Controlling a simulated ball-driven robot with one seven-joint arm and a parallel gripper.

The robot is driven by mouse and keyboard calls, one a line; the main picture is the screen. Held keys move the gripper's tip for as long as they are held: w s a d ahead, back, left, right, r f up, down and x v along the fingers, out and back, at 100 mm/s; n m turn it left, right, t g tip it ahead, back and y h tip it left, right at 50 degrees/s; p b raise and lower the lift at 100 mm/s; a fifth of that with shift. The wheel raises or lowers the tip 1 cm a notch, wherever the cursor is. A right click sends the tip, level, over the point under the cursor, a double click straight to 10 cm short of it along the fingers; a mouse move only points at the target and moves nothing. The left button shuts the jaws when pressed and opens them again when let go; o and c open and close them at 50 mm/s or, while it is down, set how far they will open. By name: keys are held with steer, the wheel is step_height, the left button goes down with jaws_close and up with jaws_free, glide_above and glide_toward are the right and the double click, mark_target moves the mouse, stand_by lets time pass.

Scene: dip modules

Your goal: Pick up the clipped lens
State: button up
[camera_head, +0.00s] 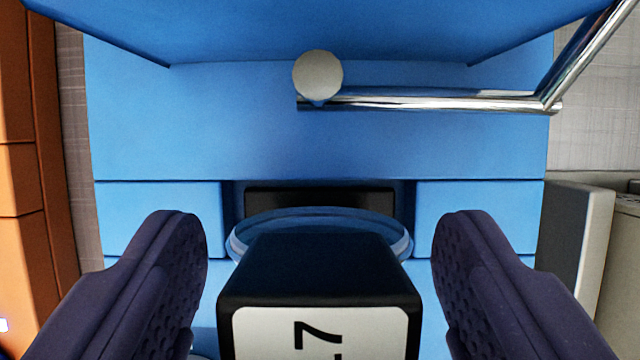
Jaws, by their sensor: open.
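The clipped lens shows as a clear round disc with a pale rim (240,245), partly hidden behind a black block (320,265) that bears a white label with a "7" on it. The block and disc sit between the two fingers of my gripper (320,285). My gripper is open, with one dark purple padded finger on each side and a gap between each finger and the block. The lower part of the block runs out of the picture.
A blue fixture (320,145) fills the view behind, with a dark slot behind the disc. A chrome rod (430,103) with a grey round knob (318,76) crosses above. Orange blocks (18,180) stand at left, a grey-white box (575,245) at right.

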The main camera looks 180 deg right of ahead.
steer(key=shift+s+r, duration=0.1)
steer(key=shift+c, duration=0.9)
jaws_close()
